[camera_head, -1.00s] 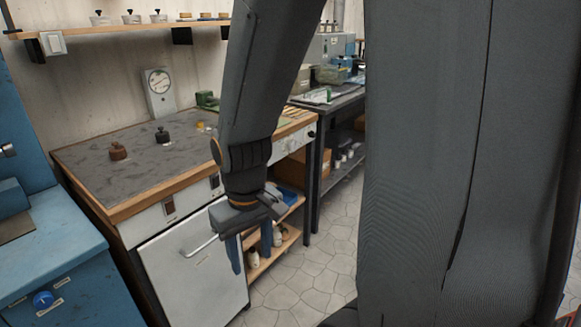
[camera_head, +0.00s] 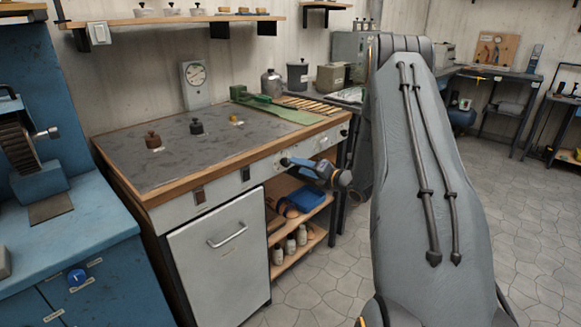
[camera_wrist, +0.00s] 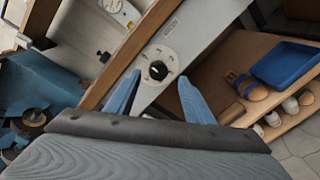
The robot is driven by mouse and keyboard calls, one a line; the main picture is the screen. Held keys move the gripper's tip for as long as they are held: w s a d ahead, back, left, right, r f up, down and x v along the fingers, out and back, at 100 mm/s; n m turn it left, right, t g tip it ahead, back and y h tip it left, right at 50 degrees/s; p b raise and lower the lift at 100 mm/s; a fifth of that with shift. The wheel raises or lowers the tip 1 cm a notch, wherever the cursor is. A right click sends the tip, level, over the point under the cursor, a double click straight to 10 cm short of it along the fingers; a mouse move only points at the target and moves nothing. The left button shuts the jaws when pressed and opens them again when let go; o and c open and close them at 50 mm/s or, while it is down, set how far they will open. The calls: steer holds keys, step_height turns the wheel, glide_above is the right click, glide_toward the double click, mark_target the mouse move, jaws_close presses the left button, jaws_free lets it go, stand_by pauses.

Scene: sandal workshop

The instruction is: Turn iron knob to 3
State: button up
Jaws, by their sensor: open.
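In the wrist view, a round white dial with a black knob (camera_wrist: 157,71) sits on the pale front panel of the workbench. It lies between and beyond my two blue fingertips; the number it points to is too small to read. My gripper (camera_head: 288,162) is at the bench front in the head view, with its fingers towards the panel. In the wrist view my gripper (camera_wrist: 159,78) is open and empty, with fingers apart on both sides of the dial. I cannot tell whether they touch the knob. In the head view the dial is not clearly visible.
Below the panel, open shelves hold a blue tray (camera_head: 308,199), bottles and a sandal (camera_wrist: 247,87). A white cabinet door (camera_head: 222,262) is to the left.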

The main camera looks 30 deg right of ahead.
mark_target(288, 163)
steer(key=shift+w+a+f+n+t+y+p, duration=0.2)
steer(key=shift+w+a+n+y, duration=0.25)
steer(key=shift+w, duration=0.45)
steer(key=shift+w+a+f+n+t+y+p, duration=0.2)
steer(key=shift+w+n, duration=0.4)
steer(key=shift+w, duration=0.25)
steer(key=shift+w+a+f+n+t+y+p, duration=0.15)
steer(key=shift+w+a+n+y, duration=0.3)
steer(key=shift+w, duration=0.45)
steer(key=shift+d, duration=0.15)
steer(key=c, duration=1)
steer(key=shift+c, duration=0.2)
